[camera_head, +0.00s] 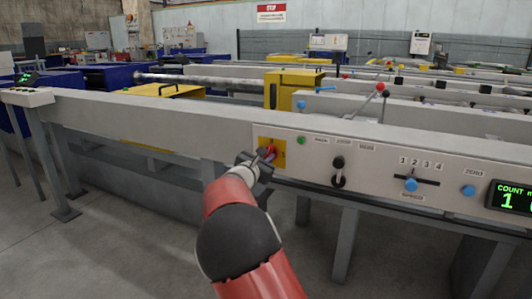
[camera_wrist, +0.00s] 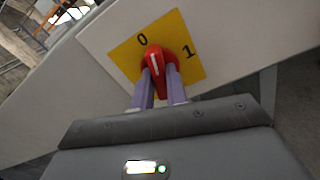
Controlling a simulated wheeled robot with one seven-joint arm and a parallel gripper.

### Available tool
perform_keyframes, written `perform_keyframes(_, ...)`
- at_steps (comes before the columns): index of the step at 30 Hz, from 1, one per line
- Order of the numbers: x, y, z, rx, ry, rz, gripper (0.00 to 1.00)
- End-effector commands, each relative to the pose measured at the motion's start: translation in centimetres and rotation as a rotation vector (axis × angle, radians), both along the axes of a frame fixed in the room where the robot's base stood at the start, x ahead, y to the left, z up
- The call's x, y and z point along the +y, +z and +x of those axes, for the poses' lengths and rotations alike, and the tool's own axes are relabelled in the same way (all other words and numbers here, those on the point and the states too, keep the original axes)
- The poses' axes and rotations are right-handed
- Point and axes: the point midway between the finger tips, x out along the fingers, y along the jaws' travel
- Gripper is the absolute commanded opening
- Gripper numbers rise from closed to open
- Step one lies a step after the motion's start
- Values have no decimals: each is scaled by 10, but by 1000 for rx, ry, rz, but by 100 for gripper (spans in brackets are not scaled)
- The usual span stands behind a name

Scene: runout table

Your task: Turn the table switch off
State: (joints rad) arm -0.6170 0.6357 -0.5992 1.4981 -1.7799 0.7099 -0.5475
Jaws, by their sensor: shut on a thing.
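The table switch is a red knob (camera_wrist: 154,58) on a yellow plate (camera_wrist: 128,62) marked 0 and 1. In the wrist view its white line points up and slightly left, closer to the 0 than to the 1. My gripper (camera_wrist: 160,76) is shut on the red knob, with one purple finger on either side of its lower part. In the head view my gripper (camera_head: 264,157) is at the yellow switch plate (camera_head: 279,154) on the front panel and hides most of the knob.
The panel (camera_head: 318,168) also carries a green button (camera_head: 301,140), a black lever (camera_head: 338,172), a blue slider knob (camera_head: 411,185), a blue button (camera_head: 468,190) and a lit count display (camera_head: 512,198). A grey beam runs along the table front. The floor at left is clear.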

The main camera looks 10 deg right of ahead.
Motion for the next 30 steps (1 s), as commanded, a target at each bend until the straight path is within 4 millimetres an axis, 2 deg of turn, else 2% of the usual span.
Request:
perform_keyframes(13, 1, 0, 0, 158, 2, -214, 0)
perform_keyframes(30, 1, -1, 0, 189, 1, -258, 0)
